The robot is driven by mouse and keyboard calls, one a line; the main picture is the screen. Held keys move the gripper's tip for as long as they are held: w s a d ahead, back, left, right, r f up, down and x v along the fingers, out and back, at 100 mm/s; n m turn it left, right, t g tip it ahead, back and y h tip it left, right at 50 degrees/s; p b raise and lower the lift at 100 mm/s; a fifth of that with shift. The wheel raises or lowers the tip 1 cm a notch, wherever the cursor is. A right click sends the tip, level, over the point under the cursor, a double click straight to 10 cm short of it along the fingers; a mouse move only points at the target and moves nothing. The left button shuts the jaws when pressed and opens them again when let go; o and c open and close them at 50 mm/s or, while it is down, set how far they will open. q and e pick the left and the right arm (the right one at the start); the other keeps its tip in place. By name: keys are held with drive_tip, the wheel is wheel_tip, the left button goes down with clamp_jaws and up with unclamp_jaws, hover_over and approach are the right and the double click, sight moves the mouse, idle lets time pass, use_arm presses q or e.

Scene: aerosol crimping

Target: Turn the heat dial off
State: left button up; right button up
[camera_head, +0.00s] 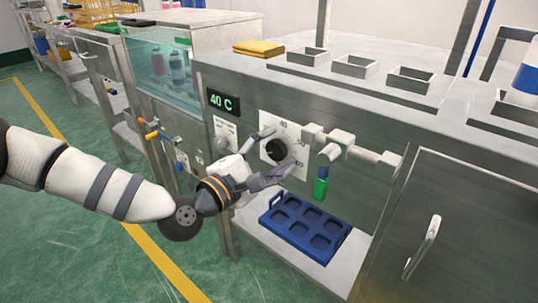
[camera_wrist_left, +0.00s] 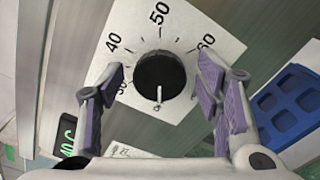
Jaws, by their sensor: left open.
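The heat dial (camera_head: 278,150) is a round black knob on a white scale plate on the steel front panel. In the left wrist view the dial (camera_wrist_left: 160,75) has a white pointer mark toward the bottom of the picture, away from the printed numbers 40, 50 and 60. My left gripper (camera_head: 276,153) is open in front of the dial. Its purple-padded fingers (camera_wrist_left: 160,82) stand on either side of the knob, and I see gaps between pads and knob. A display (camera_head: 221,102) reads 40 C in green. My right gripper is not in view.
White pipework with a green-ended valve (camera_head: 321,186) sticks out right of the dial. A blue tray (camera_head: 304,228) lies on the shelf below. A door handle (camera_head: 423,246) projects at the right.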

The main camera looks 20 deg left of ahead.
use_arm(q)
drive_tip(key=v, duration=1.2)
